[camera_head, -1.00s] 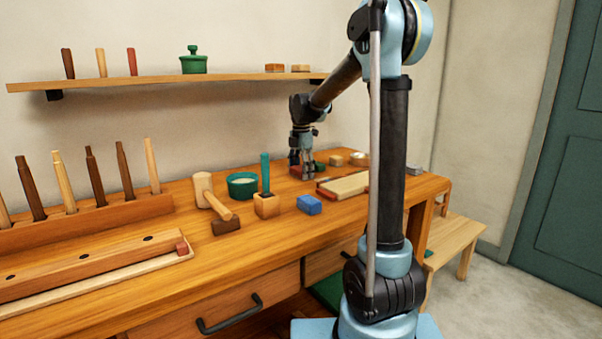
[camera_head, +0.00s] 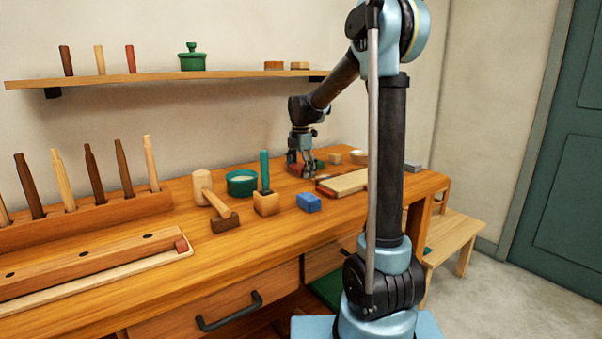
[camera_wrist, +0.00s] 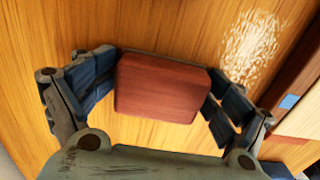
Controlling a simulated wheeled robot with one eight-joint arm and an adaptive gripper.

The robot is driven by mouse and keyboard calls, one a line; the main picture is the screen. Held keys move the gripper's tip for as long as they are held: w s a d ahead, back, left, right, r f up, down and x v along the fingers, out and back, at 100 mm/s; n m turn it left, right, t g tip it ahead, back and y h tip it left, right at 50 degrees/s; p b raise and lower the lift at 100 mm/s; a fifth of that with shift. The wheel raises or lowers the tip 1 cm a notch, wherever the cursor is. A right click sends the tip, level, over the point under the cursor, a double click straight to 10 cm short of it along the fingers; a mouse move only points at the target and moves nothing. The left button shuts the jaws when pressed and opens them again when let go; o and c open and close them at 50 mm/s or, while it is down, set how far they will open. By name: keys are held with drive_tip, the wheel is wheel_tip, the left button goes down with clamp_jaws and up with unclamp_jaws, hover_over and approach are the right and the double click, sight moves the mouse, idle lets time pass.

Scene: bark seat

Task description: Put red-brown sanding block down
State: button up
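The red-brown sanding block (camera_wrist: 162,88) is between the two fingers of my gripper (camera_wrist: 163,92) in the wrist view, with the dark blue pads close against its left and right ends. In the head view my gripper (camera_head: 301,168) points down, low over the back right part of the workbench (camera_head: 250,250). There only a small part of the block (camera_head: 295,169) shows; the fingers hide the rest. I cannot tell whether the block's underside touches the bench top.
A pale patch of dust (camera_wrist: 250,42) lies right of the block. A pale board (camera_head: 345,183) lies right of my gripper, a blue block (camera_head: 309,202) in front. Bare wood surrounds the gripper's near side.

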sight(300, 165)
drive_tip(key=shift+r, duration=0.15)
wheel_tip(300, 165, up, 13)
idle(0.9)
